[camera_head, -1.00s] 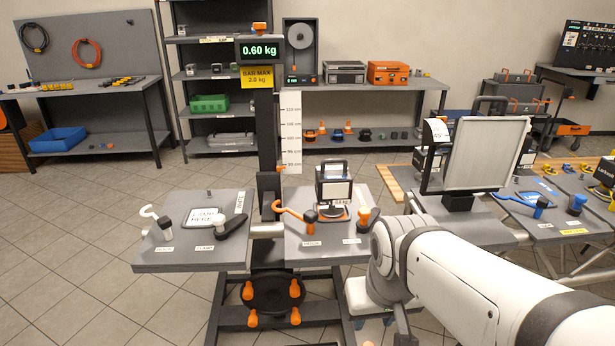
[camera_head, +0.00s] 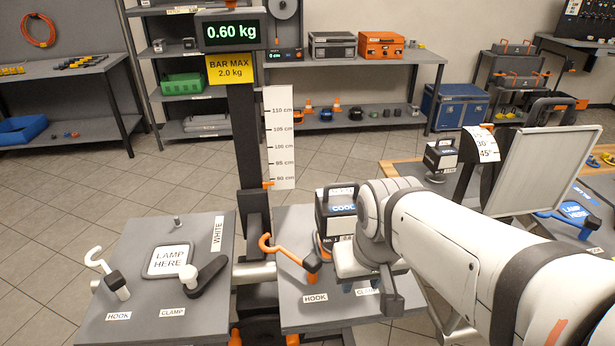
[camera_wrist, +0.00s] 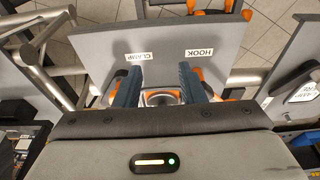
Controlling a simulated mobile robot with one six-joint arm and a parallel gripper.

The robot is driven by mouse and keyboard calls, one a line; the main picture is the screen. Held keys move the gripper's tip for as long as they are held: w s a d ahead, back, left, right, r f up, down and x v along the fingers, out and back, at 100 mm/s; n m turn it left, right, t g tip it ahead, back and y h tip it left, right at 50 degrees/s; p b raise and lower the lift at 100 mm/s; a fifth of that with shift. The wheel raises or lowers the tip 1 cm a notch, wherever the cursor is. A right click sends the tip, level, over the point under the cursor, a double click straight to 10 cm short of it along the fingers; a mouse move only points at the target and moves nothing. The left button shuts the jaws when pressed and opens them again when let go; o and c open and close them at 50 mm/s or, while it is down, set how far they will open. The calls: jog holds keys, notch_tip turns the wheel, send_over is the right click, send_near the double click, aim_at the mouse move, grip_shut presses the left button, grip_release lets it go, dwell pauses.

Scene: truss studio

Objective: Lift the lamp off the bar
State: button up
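The left plate (camera_head: 130,268) carries a white hook, a clamp and an empty "LAMP HERE" pad (camera_head: 170,261). A display (camera_head: 232,31) reads 0.60 kg above a "BAR MAX 2.0 kg" sign (camera_head: 230,69). A tilted panel (camera_head: 545,165) stands to the right, near my arm.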

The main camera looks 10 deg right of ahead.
aim_at(341, 200)
jog(key=shift+o, duration=0.3)
jog(key=shift+s, duration=0.15)
jog(key=o, duration=0.9)
jog(key=w+r+t+p, duration=0.1)
jog(key=w+r+p, duration=0.3)
jog(key=w, duration=1)
notch_tip(341, 200, up, 4)
jog(key=shift+w+d+f+t+p, duration=0.1)
jog(key=shift+w+d+t+p, duration=0.15)
jog(key=shift+w+t+p, duration=0.1)
jog(key=o, duration=0.4)
jog(key=w+f, duration=0.2)
jog(key=shift+w+f, duration=0.1)
jog(key=shift+w, duration=0.3)
jog(key=shift+o, duration=0.2)
jog(key=shift+w+p+x, duration=0.15)
jog(key=shift+p+x, duration=0.1)
jog(key=shift+x, duration=0.95)
jog(key=shift+w+p+x, duration=0.15)
jog(key=shift+p+x, duration=0.1)
jog(key=shift+x, duration=1)
